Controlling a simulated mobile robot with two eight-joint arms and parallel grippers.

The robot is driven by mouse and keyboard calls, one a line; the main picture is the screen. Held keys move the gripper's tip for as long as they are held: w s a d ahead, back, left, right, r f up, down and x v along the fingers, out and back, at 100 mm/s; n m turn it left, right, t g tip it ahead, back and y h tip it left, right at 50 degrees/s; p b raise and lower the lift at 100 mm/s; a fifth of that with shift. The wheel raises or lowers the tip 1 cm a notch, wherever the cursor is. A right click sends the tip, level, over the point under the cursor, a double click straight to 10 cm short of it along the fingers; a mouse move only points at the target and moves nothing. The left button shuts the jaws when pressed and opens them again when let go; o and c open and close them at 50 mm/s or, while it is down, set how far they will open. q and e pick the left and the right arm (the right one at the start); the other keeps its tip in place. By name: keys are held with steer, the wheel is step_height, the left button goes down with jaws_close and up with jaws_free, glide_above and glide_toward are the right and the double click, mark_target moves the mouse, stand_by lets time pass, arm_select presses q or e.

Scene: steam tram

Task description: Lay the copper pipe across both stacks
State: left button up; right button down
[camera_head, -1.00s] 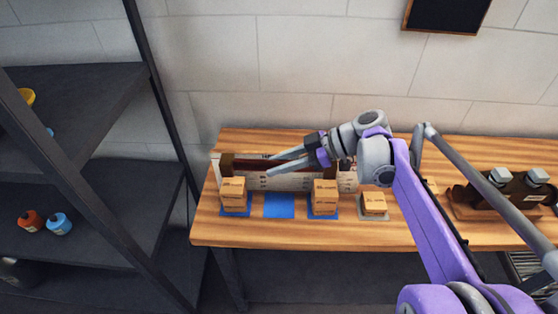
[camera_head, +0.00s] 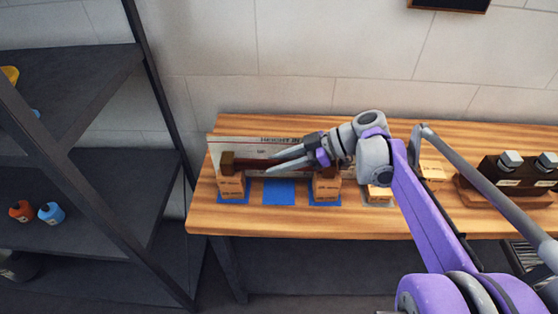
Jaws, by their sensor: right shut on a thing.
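The copper pipe (camera_head: 250,166) is a dark reddish-brown bar with thicker brown ends. It lies left to right at the tops of two box stacks. My right gripper (camera_head: 268,165) reaches in from the right and is shut on the pipe near its middle. The left stack (camera_head: 232,188) and the right stack (camera_head: 326,189) are brown boxes standing on blue mats. The pipe ends cover the stacks' tops in this view; I cannot tell whether they touch. My left gripper is not in view.
A height board (camera_head: 226,147) stands behind the stacks. A bare blue mat (camera_head: 279,192) lies between them. A low box (camera_head: 378,194) sits to the right, and a rack of dark bottles (camera_head: 512,172) stands further right on the wooden table (camera_head: 290,223). A dark shelf (camera_head: 100,205) is at left.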

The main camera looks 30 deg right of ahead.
jaws_free()
stand_by(0.4)
steer(key=shift+r, duration=0.2)
stand_by(0.6)
steer(key=shift+r+p, duration=1.1)
steer(key=shift+p, duration=0.1)
steer(key=shift+r, duration=0.1)
steer(key=shift+r+p, duration=2.2)
steer(key=shift+r, duration=0.2)
